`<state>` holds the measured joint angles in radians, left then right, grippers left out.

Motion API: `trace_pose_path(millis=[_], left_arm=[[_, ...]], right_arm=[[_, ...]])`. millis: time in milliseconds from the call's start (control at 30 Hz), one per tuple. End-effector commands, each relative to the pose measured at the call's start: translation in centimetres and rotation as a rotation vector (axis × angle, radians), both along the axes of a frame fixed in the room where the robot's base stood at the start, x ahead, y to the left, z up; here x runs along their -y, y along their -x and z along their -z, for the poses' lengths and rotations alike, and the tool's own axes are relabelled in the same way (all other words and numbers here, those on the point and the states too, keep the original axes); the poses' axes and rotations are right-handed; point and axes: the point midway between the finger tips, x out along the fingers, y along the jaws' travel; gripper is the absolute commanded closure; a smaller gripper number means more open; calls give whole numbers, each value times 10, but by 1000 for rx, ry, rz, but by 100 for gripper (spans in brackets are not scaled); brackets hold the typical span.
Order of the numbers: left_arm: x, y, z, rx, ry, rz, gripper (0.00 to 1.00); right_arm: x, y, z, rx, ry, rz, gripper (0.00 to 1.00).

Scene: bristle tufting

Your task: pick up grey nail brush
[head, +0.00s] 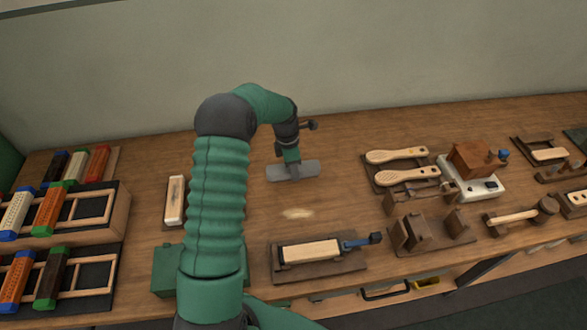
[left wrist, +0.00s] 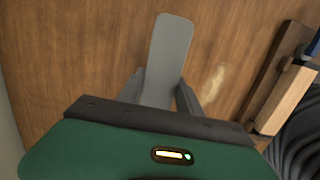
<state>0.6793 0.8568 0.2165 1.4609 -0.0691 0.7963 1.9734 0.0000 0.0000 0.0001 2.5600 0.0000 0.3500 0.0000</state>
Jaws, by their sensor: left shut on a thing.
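The grey nail brush (head: 308,169) is a flat grey bar in the middle of the wooden bench in the head view. In the left wrist view the brush (left wrist: 171,50) sticks out beyond the fingers, its lower end between them. I cannot tell whether the brush touches the bench. My right gripper is not in view.
A pale smudge (head: 297,213) lies in front of the brush. A wooden block in a clamp fixture (head: 310,251) stands nearer me. Paddle-shaped brush bodies (head: 397,155) lie on the right, and racks of coloured brushes (head: 67,208) on the left. The bench around the brush is clear.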

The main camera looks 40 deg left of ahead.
Motion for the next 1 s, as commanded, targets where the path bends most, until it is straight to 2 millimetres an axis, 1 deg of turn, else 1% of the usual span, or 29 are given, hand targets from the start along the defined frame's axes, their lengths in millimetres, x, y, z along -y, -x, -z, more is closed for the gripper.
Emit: trace_pose_path(millis=[300,400,500,600,700,967,1000], left_arm=[[56,61,-8,3,-3,2,100],[72,79,-11,2,-3,0,100],[84,91,-13,4,-3,-2,100],[91,100,-13,3,-2,0,100],[94,103,-14,3,-2,-1,100],[95,104,-14,2,-2,-2,100],[95,104,-14,3,-2,-1,64]], right_arm=[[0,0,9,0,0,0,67],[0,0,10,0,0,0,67],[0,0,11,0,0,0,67],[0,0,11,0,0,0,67],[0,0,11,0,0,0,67],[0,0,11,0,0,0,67],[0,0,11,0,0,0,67]])
